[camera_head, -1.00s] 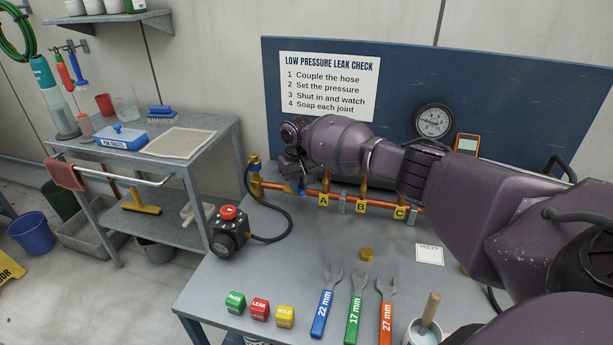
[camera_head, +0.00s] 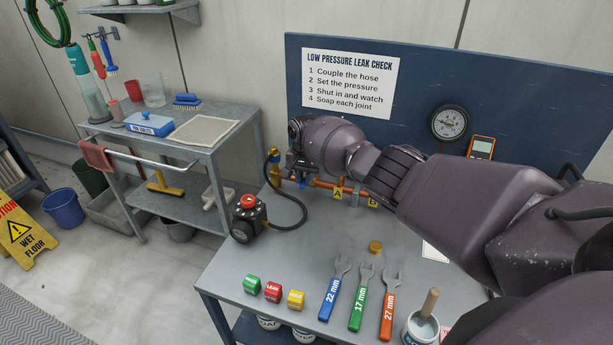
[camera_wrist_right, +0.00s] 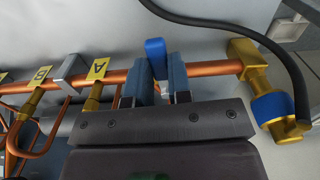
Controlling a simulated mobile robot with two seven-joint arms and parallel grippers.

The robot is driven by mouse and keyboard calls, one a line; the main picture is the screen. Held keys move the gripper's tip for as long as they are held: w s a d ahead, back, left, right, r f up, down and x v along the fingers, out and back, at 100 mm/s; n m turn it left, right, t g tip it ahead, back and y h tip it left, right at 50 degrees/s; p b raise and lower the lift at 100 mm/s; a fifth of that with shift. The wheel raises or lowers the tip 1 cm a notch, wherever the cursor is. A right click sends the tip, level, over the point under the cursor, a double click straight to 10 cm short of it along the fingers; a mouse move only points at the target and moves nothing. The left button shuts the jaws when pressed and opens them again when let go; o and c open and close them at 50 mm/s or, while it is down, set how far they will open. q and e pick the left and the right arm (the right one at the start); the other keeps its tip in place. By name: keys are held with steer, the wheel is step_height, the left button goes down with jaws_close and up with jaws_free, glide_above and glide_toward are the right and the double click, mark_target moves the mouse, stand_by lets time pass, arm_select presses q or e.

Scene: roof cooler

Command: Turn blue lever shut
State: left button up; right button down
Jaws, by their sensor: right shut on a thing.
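The blue lever (camera_wrist_right: 155,50) shows in the right wrist view, standing crosswise to the copper pipe (camera_wrist_right: 215,71). My right gripper (camera_wrist_right: 158,72) is shut on it, one finger on each side. In the head view my right gripper (camera_head: 298,172) is at the left end of the copper pipe (camera_head: 329,186), and a blue part of the lever (camera_head: 302,207) shows just below it. The lever's pivot is hidden behind the gripper. My left gripper is in neither view.
A brass fitting with a blue collar (camera_wrist_right: 270,105) and a black hose (camera_wrist_right: 285,55) are close beside the gripper. A black regulator with a red knob (camera_head: 247,217) stands left. Tags A (camera_head: 338,194) and B mark the pipe. Wrenches and coloured blocks lie on the bench front.

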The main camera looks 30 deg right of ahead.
mark_target(304, 180)
stand_by(0.5)
steer(key=c, duration=1)
jaws_free()
steer(key=shift+c, duration=0.2)
steer(key=shift+r, duration=0.1)
step_height(304, 180, up, 11)
steer(key=p, duration=0.2)
steer(key=shift+f, duration=0.2)
